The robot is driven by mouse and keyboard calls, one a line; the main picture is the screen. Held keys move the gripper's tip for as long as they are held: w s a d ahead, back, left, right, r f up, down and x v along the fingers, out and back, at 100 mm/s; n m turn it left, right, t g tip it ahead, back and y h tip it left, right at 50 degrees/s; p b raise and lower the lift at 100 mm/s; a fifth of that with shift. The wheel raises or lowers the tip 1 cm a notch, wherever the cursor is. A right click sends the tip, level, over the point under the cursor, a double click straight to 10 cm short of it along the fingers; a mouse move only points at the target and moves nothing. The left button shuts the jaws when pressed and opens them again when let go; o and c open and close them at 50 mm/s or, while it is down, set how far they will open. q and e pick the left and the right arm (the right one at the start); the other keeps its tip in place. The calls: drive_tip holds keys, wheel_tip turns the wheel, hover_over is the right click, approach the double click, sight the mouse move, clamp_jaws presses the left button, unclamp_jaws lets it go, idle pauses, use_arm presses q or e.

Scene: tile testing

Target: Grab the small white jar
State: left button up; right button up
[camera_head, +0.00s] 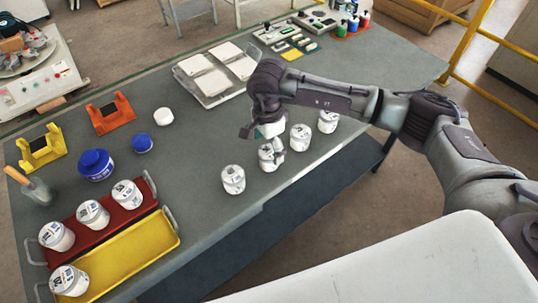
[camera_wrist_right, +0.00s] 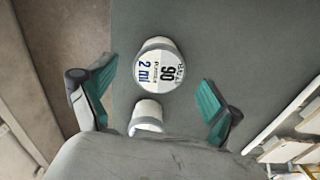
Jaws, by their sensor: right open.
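A row of white labelled jars stands near the table's front edge: one at the left end (camera_head: 233,180), one under my right gripper (camera_head: 266,160), and two more to the right (camera_head: 300,138) (camera_head: 328,122). A plain small white jar (camera_head: 163,117) stands farther back and left. My right gripper (camera_head: 264,143) is open above the row, fingers pointing down. In the right wrist view, a labelled jar (camera_wrist_right: 159,68) shows just beyond the open fingers (camera_wrist_right: 156,100). A second jar (camera_wrist_right: 146,114) lies between them in the picture, partly hidden by the gripper body. I cannot tell any contact. My left gripper is not in view.
A red tray (camera_head: 146,194) and a yellow tray (camera_head: 130,250) with labelled jars stand front left. A wire tray of white tiles (camera_head: 240,89) stands behind my gripper. The middle of the grey table (camera_head: 195,155) is clear.

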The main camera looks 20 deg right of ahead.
sight(269, 151)
drive_tip(key=shift+f+p, duration=0.35)
drive_tip(key=shift+f, duration=0.05)
wheel_tip(269, 151, down, 4)
drive_tip(key=shift+d+r+p, duration=0.1)
drive_tip(key=shift+r+p, duration=0.05)
drive_tip(key=shift+p, duration=0.6)
drive_tip(key=shift+f, duration=0.35)
drive_tip(key=c, duration=1.3)
drive_tip(key=shift+r, duration=0.1)
